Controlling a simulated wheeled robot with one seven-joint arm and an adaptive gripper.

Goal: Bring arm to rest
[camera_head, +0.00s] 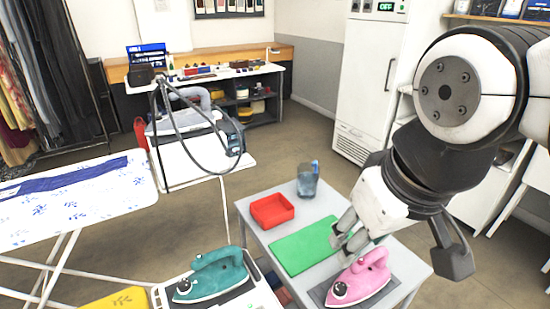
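My arm reaches in from the upper right. My gripper (343,241) points down and left over the small grey table (250,225), above the right end of a green mat (303,246) and just behind a pink iron (362,276). Its grey fingers look apart, and I see nothing held between them. Whether the fingertips touch the mat or the iron is hard to tell.
A red tray (272,210) and a glass (307,181) with a blue item stand on the table. A teal iron (212,275) sits at the front, near an ironing board (75,200). A white cabinet (382,75) stands behind. Floor (290,135) is open between.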

